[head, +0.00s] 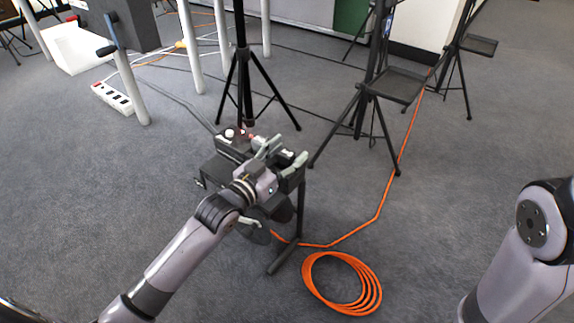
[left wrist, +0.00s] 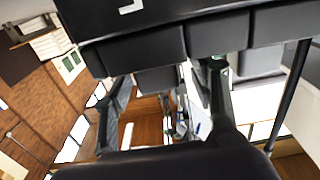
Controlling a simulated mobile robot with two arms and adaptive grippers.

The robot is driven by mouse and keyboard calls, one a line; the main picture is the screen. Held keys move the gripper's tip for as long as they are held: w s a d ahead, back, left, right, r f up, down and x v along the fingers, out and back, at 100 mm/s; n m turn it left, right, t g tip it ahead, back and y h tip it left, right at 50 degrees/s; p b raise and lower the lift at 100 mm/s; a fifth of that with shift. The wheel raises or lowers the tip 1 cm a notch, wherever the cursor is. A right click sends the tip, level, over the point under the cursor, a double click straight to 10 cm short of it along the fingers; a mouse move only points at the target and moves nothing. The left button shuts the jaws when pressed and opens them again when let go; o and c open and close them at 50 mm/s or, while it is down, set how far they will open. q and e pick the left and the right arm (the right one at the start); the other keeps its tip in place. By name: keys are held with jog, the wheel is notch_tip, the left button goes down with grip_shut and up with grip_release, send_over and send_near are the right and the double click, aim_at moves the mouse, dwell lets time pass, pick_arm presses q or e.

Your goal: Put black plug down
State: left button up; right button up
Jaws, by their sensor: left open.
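My left gripper (head: 284,152) is open over the right part of a small black stand (head: 225,172) in the head view. In the left wrist view, the two fingers of the left gripper (left wrist: 165,78) stand apart, close to several dark block-like parts (left wrist: 150,46). One dark block (left wrist: 160,80) shows between the fingertips; I cannot tell whether they touch it. I cannot single out the black plug for certain in either view; the gripper and arm hide part of the stand. My right arm shows at the right edge of the head view, but its gripper is out of frame.
A tripod (head: 243,85) stands just behind the black stand. Another black stand with a tray (head: 398,86) is at the right. An orange cable coil (head: 343,284) lies on the carpet in front. A white power strip (head: 113,98) lies at left.

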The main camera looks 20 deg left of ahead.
pick_arm(q)
grip_shut()
dwell(0.8)
jog(key=shift+r, duration=0.15)
